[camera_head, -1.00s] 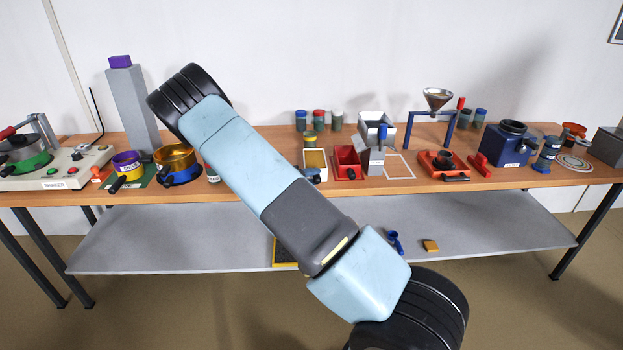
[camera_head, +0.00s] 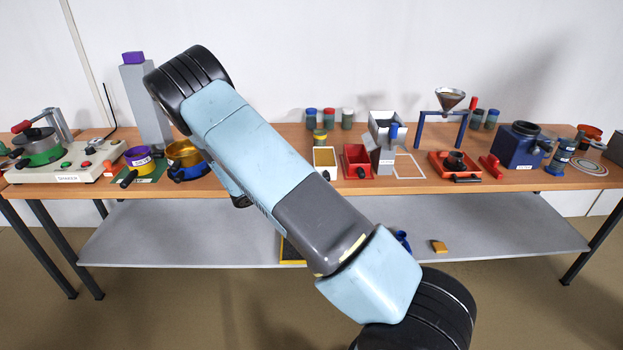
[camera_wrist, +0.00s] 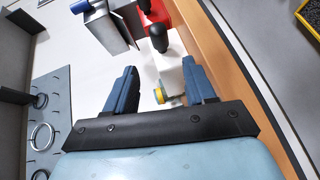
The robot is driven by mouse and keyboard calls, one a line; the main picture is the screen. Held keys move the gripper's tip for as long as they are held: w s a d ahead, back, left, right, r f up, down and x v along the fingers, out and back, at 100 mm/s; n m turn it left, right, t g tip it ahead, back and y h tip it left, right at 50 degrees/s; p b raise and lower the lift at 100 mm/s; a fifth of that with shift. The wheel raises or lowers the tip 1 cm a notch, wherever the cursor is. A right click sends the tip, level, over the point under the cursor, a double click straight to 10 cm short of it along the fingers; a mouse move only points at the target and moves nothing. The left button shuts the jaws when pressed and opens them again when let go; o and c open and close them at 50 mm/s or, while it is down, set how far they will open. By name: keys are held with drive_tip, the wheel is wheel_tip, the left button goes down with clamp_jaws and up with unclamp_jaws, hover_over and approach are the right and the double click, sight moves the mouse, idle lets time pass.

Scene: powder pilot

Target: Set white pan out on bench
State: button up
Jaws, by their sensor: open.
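The white pan (camera_head: 316,160) is a small square pan with a tan inside, near the front of the bench (camera_head: 245,190), left of the red pan (camera_head: 357,161). My arm covers its lower front in the head view. In the wrist view, a pale white block that looks like the white pan (camera_wrist: 172,72) lies between and beyond my fingers. My gripper (camera_wrist: 160,66) is open, with a blue finger on each side and nothing clasped. A small yellow round part beside the right finger is half hidden; I cannot tell what it is.
A grey upright box (camera_head: 385,145) stands right of the red pan, with a white square outline (camera_head: 409,167) beside it. Lidded jars (camera_head: 328,120) stand behind. A yellow-edged tray (camera_wrist: 308,18) lies below the bench edge.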

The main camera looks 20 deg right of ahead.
drive_tip(key=w+a+r+m+t+y, duration=0.1)
drive_tip(key=w+a+r+t+y, duration=0.2)
drive_tip(key=r, duration=0.4)
drive_tip(key=w+a+r+t+y, duration=0.1)
drive_tip(key=w+r+t+y, duration=0.1)
drive_tip(key=r+y, duration=0.5)
drive_tip(key=s+a+r+t+y, duration=0.1)
drive_tip(key=s+a+r+y, duration=0.15)
drive_tip(key=s+r, duration=0.4)
drive_tip(key=s+a+r+t+y, duration=0.1)
drive_tip(key=s+r+y, duration=0.25)
drive_tip(key=r, duration=0.55)
drive_tip(key=s+r+n+g+y, duration=0.1)
drive_tip(key=s+r+g+y, duration=0.35)
drive_tip(key=s, duration=1.15)
drive_tip(key=s+d+h, duration=0.2)
drive_tip(key=s, duration=0.7)
drive_tip(key=s+d+m+h, duration=0.1)
drive_tip(key=s+d+h, duration=0.2)
drive_tip(key=s, duration=0.7)
drive_tip(key=shift+d+f+m+g, duration=0.25)
drive_tip(key=shift+m+g, duration=0.05)
drive_tip(key=shift+g, duration=0.05)
